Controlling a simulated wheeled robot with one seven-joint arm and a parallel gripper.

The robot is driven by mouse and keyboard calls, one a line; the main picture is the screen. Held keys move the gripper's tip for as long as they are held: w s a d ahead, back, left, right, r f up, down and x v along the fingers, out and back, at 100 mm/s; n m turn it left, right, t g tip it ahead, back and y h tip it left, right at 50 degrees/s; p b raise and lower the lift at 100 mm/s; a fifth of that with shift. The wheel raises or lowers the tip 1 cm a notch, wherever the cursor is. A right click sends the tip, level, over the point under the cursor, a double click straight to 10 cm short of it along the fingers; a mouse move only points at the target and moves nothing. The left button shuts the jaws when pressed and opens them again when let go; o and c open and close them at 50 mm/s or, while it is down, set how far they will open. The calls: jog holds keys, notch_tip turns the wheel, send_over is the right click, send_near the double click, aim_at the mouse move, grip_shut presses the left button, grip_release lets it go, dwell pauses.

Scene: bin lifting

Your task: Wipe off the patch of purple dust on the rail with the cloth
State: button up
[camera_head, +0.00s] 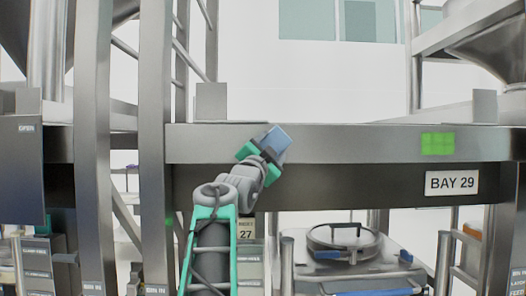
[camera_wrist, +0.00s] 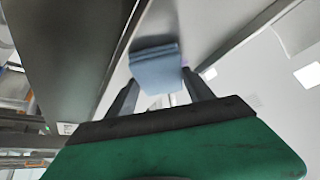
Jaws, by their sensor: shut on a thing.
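My gripper (camera_head: 262,153) is shut on a folded blue cloth (camera_head: 274,141), held at the front of the grey metal rail (camera_head: 340,146), left of its middle. In the wrist view the cloth (camera_wrist: 156,66) sits between the two dark fingertips of my gripper (camera_wrist: 160,80), close to the rail surface (camera_wrist: 190,22). I cannot tell whether it touches the rail. No purple patch shows in the head view, where my gripper and cloth hide part of the rail.
A bright green patch (camera_head: 438,143) is on the rail at the right, above a BAY 29 sign (camera_head: 452,184). Upright posts (camera_head: 154,140) stand at the left. A round-lidded bin (camera_head: 343,240) stands below the rail. The rail front between cloth and green patch is clear.

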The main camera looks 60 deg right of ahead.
jog(key=shift+s+d, duration=0.15)
jog(key=shift+d, duration=0.05)
jog(key=w, duration=0.1)
jog(key=w+a, duration=0.1)
jog(key=w, duration=0.1)
jog(key=shift+w+a, duration=0.35)
jog(key=shift+w, duration=0.05)
jog(key=s+a+b, duration=0.1)
jog(key=a+b, duration=0.2)
jog(key=s+a+b, duration=0.1)
jog(key=a+b, duration=0.1)
jog(key=shift+s+a, duration=0.1)
jog(key=shift+s, duration=0.25)
